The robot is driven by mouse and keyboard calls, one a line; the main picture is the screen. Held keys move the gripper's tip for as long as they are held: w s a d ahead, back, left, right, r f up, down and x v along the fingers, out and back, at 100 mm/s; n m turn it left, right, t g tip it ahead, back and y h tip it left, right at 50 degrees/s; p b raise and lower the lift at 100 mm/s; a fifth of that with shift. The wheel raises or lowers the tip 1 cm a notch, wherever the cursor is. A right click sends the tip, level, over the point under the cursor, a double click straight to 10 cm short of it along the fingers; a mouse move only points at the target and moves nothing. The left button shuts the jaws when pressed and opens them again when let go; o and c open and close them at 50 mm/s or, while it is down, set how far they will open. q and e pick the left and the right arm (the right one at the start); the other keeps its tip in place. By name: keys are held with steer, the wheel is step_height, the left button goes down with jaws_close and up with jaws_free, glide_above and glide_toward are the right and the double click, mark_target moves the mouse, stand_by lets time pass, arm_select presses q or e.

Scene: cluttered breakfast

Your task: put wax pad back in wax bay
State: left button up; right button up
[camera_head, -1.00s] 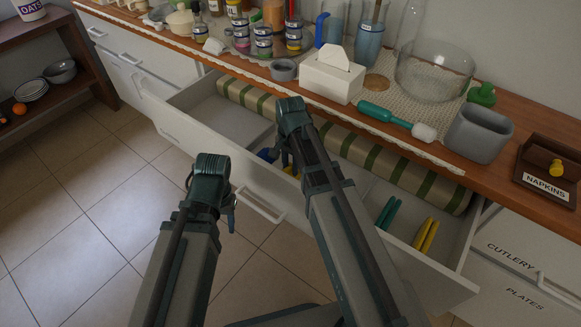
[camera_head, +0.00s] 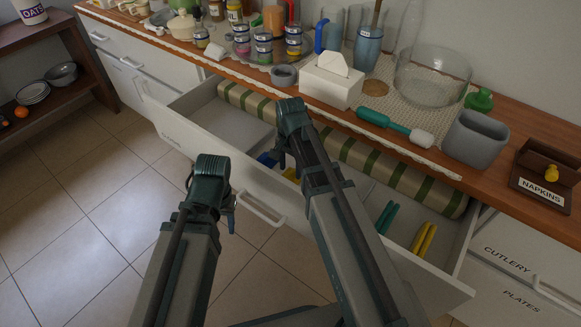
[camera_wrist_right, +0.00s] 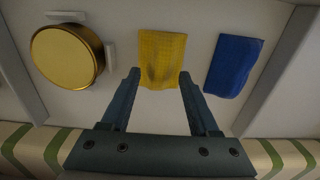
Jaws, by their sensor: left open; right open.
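A yellow pad (camera_wrist_right: 161,60) lies flat on the white drawer floor in the right wrist view, with a darker smudge at its middle. A blue pad (camera_wrist_right: 233,65) lies to its right. Which is the wax pad is not labelled. My right gripper (camera_wrist_right: 158,75) is open, its fingertips apart on either side of the yellow pad's lower part; contact cannot be told. In the head view my right gripper (camera_head: 283,155) reaches over the open drawer (camera_head: 225,126) and largely hides the pads. My left gripper (camera_head: 211,178) is open and empty, in front of the drawer.
A round gold tin (camera_wrist_right: 67,56) sits between small white blocks left of the yellow pad. A striped roll (camera_head: 350,152) runs along the drawer's back. Green handles (camera_head: 387,216) and yellow handles (camera_head: 423,238) lie in the right compartment. The counter above is cluttered; the floor is clear.

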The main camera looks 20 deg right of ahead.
mark_target(293, 171)
arm_select(q)
step_height(293, 171, up, 12)
steer(key=p, duration=1.1)
arm_select(e)
step_height(293, 171, up, 12)
steer(key=shift+d, duration=0.35)
arm_select(q)
steer(key=shift+f, duration=0.1)
arm_select(e)
steer(key=shift+f, duration=0.1)
